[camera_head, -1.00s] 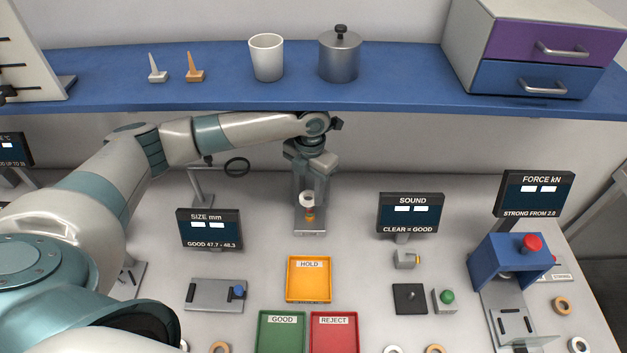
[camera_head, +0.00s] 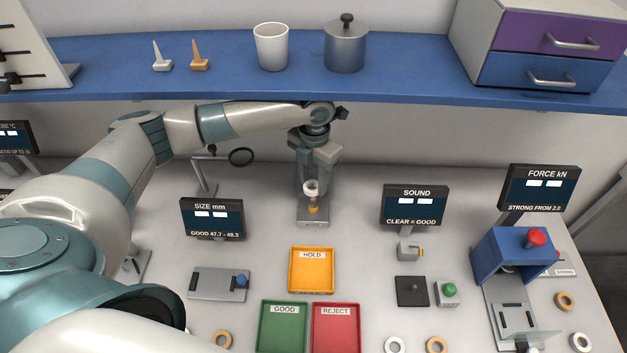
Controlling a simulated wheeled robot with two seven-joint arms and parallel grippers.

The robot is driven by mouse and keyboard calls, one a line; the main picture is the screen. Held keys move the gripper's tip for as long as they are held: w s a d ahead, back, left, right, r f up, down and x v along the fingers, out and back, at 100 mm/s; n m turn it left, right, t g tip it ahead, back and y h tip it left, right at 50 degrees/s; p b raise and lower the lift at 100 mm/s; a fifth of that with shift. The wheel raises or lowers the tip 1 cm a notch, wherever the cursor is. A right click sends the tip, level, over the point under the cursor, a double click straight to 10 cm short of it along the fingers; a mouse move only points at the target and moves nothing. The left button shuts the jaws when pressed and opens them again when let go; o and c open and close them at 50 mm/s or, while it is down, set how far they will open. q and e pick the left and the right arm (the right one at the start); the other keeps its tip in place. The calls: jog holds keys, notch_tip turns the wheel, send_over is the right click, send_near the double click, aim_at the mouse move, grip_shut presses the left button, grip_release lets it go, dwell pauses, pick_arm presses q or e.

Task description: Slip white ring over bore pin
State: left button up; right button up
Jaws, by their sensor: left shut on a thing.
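The white ring (camera_head: 312,187) is at the fingertips of my left gripper (camera_head: 314,182), which comes down from above and is shut on it. The bore pin (camera_head: 313,207), orange and short, stands on a grey metal base (camera_head: 314,223) at the back of the table. In this view the ring appears just above the pin, close to it. Whether they touch or are exactly lined up I cannot tell. The back of the base is partly hidden by the gripper. My right gripper is not in view.
A blue shelf (camera_head: 400,85) runs behind and above my left arm. The SIZE display (camera_head: 212,219) and SOUND display (camera_head: 414,206) stand either side of the pin base. An orange HOLD tray (camera_head: 311,271) lies in front. Other rings (camera_head: 394,345) lie near the front edge.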

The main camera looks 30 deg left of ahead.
aim_at(314, 191)
pick_arm(q)
jog(key=shift+w+a+f+b, duration=0.1)
jog(key=shift+w+a+b, duration=0.05)
jog(key=shift+w+b, duration=0.3)
jog(key=shift+s+f+b, duration=0.15)
jog(key=shift+f+b, duration=0.9)
jog(key=shift+f, duration=0.95)
jog(key=shift+f+b, duration=0.45)
jog(key=shift+f, duration=0.05)
jog(key=shift+f, duration=0.1)
jog(key=o, duration=1.1)
jog(key=shift+o, duration=0.2)
